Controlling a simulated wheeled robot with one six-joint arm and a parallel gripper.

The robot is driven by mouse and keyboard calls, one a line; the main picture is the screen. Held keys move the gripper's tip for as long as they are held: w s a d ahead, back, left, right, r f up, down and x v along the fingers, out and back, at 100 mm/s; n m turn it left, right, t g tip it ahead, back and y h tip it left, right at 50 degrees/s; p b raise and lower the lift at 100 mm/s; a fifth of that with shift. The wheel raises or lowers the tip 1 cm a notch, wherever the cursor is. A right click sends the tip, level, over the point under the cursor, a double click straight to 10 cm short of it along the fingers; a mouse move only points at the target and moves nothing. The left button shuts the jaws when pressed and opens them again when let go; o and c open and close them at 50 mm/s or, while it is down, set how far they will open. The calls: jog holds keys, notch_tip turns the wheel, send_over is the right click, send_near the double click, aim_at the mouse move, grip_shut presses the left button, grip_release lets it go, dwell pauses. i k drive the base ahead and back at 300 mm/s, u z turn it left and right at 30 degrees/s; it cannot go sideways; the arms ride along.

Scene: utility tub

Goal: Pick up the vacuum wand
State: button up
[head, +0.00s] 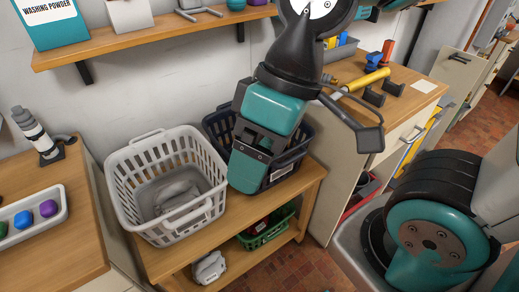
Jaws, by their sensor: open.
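My gripper (245,178) hangs from the top of the head view, fingers down, in front of the dark laundry basket. It is open and nothing shows held in it; the gap between its fingers is mostly hidden from this angle. A yellow tube (366,79) lies on the wooden worktop at the right, beside black brackets; it may be the vacuum wand, but I cannot tell. My gripper is to the left of it and apart from it. A black-and-white ribbed object (35,132) stands tilted on the left worktop, also apart from my gripper.
A white basket (150,150) holding grey cloth and a dark basket (215,122) stand on a low wooden bench (172,262). A green basket (267,232) sits below. A white tray (52,195) with coloured balls is at left. A shelf (160,33) runs above.

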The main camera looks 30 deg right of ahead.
aim_at(352, 86)
jog(key=z, duration=1.35)
jog(key=k, duration=0.4)
jog(key=z, duration=0.05)
jog(key=i, duration=1.15)
jog(key=u, duration=0.9)
